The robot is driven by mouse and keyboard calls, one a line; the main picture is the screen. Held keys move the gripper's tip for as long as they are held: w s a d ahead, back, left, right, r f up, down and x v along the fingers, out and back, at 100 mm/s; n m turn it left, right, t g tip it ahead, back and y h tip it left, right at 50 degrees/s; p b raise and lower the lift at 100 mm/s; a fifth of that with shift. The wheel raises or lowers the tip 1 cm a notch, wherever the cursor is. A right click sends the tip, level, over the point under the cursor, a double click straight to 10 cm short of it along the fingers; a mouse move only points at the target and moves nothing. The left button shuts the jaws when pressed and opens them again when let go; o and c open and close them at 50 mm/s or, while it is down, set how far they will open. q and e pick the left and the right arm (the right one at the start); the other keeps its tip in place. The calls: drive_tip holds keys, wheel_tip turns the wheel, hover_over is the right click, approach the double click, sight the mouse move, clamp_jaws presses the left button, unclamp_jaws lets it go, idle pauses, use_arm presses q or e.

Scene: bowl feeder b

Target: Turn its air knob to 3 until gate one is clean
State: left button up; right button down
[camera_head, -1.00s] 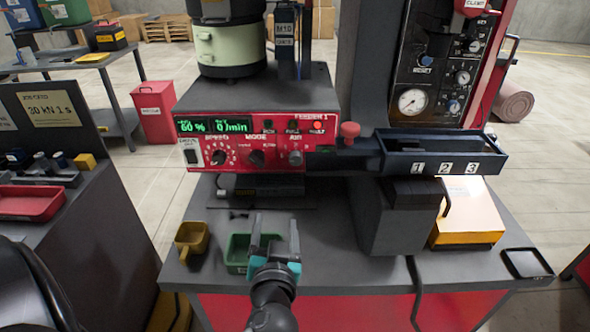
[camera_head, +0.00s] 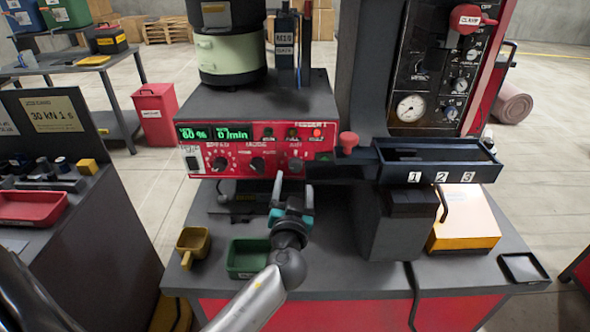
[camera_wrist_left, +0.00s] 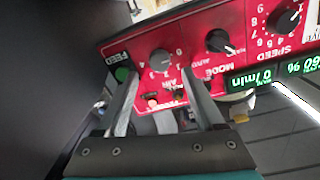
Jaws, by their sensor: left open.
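The AIR knob (camera_head: 296,165) sits at the right end of the red feeder panel (camera_head: 235,170). In the left wrist view, seen upside down, the grey AIR knob (camera_wrist_left: 160,62) is ahead, framed between the fingertips; contact cannot be told. My left gripper (camera_head: 293,186) is open and empty, just below and in front of the knob; it also shows in the left wrist view (camera_wrist_left: 162,85). The knob's setting is too small to read. Gate label 1 (camera_head: 414,177) is on the dark chute (camera_head: 440,160) at right. My right gripper is not in view.
SPEED (camera_head: 219,163) and MODE (camera_head: 257,164) knobs are left of AIR; a green FEED button (camera_wrist_left: 122,73) is beside it. A red knob (camera_head: 348,141) sticks out right of the panel. The display reads 60 % and 0/min.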

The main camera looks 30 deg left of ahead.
sight(295, 168)
use_arm(q)
drive_tip(key=shift+x, duration=2.25)
drive_tip(key=shift+c, duration=0.3)
clamp_jaws()
